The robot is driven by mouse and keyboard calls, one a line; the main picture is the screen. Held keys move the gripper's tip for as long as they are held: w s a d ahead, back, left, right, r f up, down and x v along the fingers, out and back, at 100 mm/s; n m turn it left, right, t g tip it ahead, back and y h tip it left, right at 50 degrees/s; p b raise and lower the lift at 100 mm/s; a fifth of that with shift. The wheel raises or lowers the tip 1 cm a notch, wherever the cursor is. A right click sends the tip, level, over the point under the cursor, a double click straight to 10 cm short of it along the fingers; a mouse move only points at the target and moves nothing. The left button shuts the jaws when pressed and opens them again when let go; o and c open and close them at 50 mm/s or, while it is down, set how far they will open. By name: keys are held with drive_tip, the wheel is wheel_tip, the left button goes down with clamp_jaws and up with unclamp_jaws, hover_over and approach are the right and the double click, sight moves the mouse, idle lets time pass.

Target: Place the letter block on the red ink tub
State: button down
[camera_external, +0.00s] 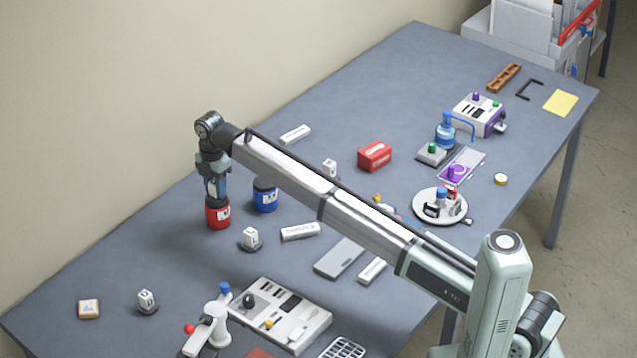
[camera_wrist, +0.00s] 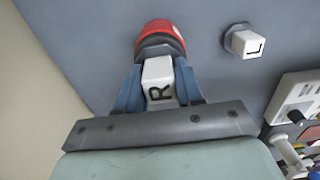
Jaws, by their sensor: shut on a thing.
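My gripper (camera_wrist: 160,75) is shut on a white letter block (camera_wrist: 157,77) marked R, with one blue finger on each side. The red ink tub (camera_external: 218,216) stands below my gripper in the external view. In the wrist view the tub's red side and dark top (camera_wrist: 158,43) show just beyond the block. The block seems to be at or just over the tub's top; I cannot tell whether it touches.
A blue ink tub (camera_external: 265,196) stands to the right of the red one. Other letter blocks (camera_external: 250,237) (camera_external: 147,299) stand on the grey table (camera_external: 110,262). A white bar (camera_external: 300,231) and a white panel (camera_external: 283,313) lie nearer the front.

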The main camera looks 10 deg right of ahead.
drive_tip(key=c, duration=0.7)
unclamp_jaws()
drive_tip(key=shift+f, duration=0.1)
wheel_tip(320, 180, up, 12)
drive_tip(key=shift+r, duration=0.15)
